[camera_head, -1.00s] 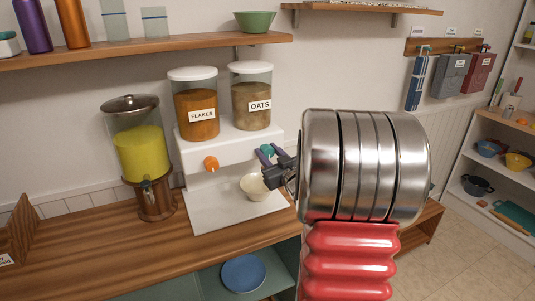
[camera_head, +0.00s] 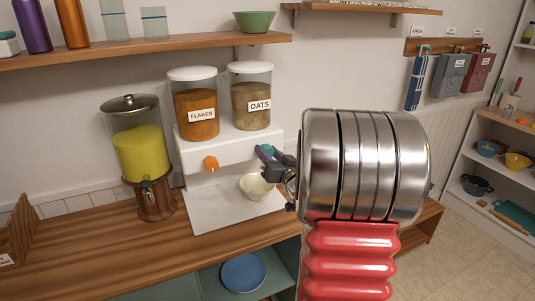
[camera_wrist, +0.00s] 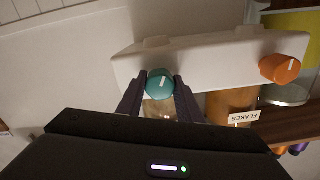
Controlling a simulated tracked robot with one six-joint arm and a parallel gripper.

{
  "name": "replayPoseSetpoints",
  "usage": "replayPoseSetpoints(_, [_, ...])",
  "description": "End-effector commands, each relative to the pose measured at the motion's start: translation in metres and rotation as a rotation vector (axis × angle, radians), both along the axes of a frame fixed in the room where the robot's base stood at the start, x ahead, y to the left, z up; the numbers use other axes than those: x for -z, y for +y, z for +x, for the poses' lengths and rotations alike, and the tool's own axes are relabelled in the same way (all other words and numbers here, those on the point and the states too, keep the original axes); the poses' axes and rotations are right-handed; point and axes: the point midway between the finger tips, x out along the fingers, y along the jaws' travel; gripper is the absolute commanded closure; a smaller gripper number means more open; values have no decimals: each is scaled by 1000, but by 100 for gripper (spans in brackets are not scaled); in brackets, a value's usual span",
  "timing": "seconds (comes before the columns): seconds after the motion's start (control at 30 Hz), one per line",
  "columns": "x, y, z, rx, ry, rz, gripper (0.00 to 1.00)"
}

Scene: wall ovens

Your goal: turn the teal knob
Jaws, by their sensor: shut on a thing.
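The teal knob (camera_wrist: 160,83) is on the front of the white cereal dispenser (camera_wrist: 205,57), below the oats canister (camera_head: 251,103). My gripper (camera_head: 265,153) is shut on the teal knob, with a purple-grey finger on either side of it in the wrist view (camera_wrist: 158,92). A pale line mark on the knob's face is tilted in the wrist view. In the head view the fingers hide most of the knob.
An orange knob (camera_head: 211,164) sits left on the same dispenser, under the flakes canister (camera_head: 197,109). A cream bowl (camera_head: 256,187) stands on the base below my gripper. A yellow drink dispenser (camera_head: 139,153) stands left on the wooden counter.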

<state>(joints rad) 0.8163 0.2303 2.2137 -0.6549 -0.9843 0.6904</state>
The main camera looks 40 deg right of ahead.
Motion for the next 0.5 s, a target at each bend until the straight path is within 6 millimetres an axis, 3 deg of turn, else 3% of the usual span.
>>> replayPoseSetpoints(0.5, [1,0,0,-2,-125,432,90])
